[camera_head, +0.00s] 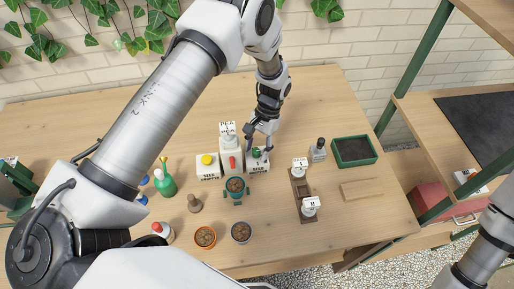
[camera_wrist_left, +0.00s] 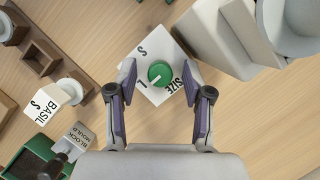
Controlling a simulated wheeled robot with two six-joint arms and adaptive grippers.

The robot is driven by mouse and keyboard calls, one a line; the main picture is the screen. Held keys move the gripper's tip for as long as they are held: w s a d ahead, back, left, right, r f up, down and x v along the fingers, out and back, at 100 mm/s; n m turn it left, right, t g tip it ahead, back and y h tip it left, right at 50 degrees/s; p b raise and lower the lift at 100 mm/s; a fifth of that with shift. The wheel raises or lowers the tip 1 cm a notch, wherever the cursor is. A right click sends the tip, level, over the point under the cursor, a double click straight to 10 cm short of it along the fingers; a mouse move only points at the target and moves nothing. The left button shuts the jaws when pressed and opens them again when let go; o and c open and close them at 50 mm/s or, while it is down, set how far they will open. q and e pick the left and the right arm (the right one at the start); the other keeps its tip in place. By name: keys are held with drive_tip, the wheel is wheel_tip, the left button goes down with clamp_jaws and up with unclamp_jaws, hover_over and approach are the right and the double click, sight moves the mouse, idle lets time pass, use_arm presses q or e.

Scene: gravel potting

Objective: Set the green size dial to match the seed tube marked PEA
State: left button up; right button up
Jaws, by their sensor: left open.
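The green size dial (camera_wrist_left: 159,72) sits on a white box (camera_wrist_left: 137,63) marked SIZE, with S and L on its top. The dial's white mark points to the lower left, toward the L. My left gripper (camera_wrist_left: 158,105) is open, with its fingers apart on either side of the box's near part. In the head view my left gripper (camera_head: 260,138) is just above the green dial (camera_head: 257,152). A white tag (camera_head: 228,128) on the tall white dispenser seems to read PEA, but it is small. My right gripper is out of view.
A seed dropper box with a yellow knob (camera_head: 207,160), a teal pot (camera_head: 235,198) and a block mould (camera_head: 318,150) stand nearby. The wooden table is clear behind the dispenser.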

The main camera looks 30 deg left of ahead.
use_arm(q)
drive_tip(key=v, duration=1.1)
drive_tip(key=shift+r, duration=0.4)
